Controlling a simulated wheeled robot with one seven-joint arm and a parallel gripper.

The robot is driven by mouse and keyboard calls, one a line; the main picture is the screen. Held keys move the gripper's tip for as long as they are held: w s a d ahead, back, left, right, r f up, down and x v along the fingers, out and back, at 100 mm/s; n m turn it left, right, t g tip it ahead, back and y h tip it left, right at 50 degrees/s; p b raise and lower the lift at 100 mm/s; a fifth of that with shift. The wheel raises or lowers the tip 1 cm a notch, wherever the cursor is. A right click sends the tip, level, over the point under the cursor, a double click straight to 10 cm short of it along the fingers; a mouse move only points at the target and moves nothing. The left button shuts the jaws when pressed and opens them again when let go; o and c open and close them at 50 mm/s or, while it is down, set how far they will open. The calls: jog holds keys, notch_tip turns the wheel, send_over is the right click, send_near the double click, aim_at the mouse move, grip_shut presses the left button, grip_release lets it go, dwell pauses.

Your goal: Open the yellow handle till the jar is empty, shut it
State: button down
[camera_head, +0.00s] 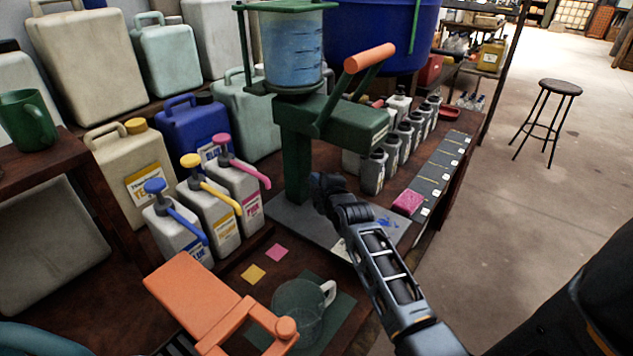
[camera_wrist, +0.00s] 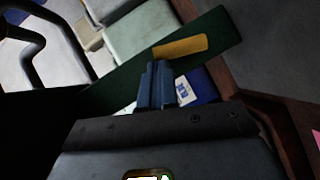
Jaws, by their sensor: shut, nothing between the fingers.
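The clear jar (camera_head: 292,55) with dark scale marks stands on top of the green stand (camera_head: 300,150) in the head view. It looks to hold bluish liquid. The yellow handle (camera_wrist: 181,46) shows in the wrist view as a short ochre bar against a dark green part. I do not make it out in the head view. My gripper (camera_wrist: 157,78) is shut and empty, with its blue-grey fingertips just short of the yellow handle in that picture. Whether they touch it, I cannot tell. In the head view my gripper (camera_head: 326,188) is beside the stand, its fingers unclear.
An orange-gripped lever (camera_head: 369,57) rises from the stand. A glass mug (camera_head: 297,312) is on a dark green mat at the front. Pump bottles (camera_head: 205,215) stand left, grey bottles (camera_head: 373,172) right. An orange bracket (camera_head: 205,300) is in the foreground.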

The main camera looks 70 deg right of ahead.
jog(key=shift+d+r, duration=0.1)
jog(key=d+m+y, duration=0.1)
jog(key=d+m+y+b, duration=0.2)
jog(key=m, duration=0.1)
jog(key=shift+s+d+g+y, duration=0.25)
jog(key=shift+s+g+y, duration=0.05)
jog(key=shift+s+g, duration=0.1)
dwell(0.5)
jog(key=shift+s+d, duration=0.1)
dwell(0.8)
